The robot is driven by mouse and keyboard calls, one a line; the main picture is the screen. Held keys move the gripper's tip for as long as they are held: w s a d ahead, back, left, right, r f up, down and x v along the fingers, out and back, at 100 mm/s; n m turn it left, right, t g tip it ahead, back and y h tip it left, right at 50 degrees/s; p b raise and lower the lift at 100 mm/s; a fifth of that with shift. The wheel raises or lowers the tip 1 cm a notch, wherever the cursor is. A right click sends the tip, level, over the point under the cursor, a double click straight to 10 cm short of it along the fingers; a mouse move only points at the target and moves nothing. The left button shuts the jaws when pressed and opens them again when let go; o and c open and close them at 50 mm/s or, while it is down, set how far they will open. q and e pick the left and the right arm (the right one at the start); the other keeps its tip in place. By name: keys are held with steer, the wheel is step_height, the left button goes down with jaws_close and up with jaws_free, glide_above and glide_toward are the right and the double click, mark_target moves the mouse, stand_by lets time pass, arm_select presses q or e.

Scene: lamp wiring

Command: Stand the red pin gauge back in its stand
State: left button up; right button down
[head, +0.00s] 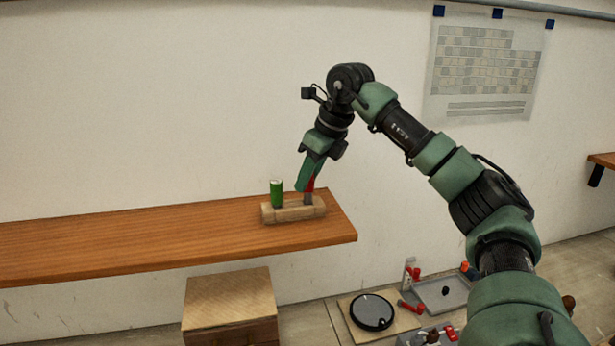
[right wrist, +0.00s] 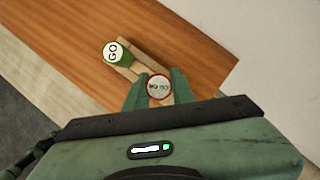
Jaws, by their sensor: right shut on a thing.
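The wooden stand (head: 290,213) lies near the right end of the wall shelf. The green pin gauge (head: 277,193) stands upright in its left side; its end reads GO in the right wrist view (right wrist: 115,52). My right gripper (head: 306,180) is shut on the red pin gauge (head: 311,185), above the stand's right side. A grey lower part of the gauge meets the top of the stand; how deep it sits I cannot tell. In the right wrist view the red-rimmed lettered end (right wrist: 159,87) shows between the fingers. My left gripper is out of view.
The wooden shelf (head: 130,240) is bare to the left of the stand, and its right edge is close. Below are a wooden box (head: 230,300), a black disc (head: 372,311) on a board and a grey tray (head: 440,293). A chart (head: 485,65) hangs on the wall.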

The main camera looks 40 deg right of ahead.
steer(key=shift+f, duration=0.1)
stand_by(0.3)
steer(key=shift+f, duration=0.4)
stand_by(0.4)
steer(key=shift+f+b, duration=0.3)
steer(key=shift+f, duration=0.05)
steer(key=shift+f, duration=0.2)
stand_by(0.4)
steer(key=c, duration=1.1)
jaws_free()
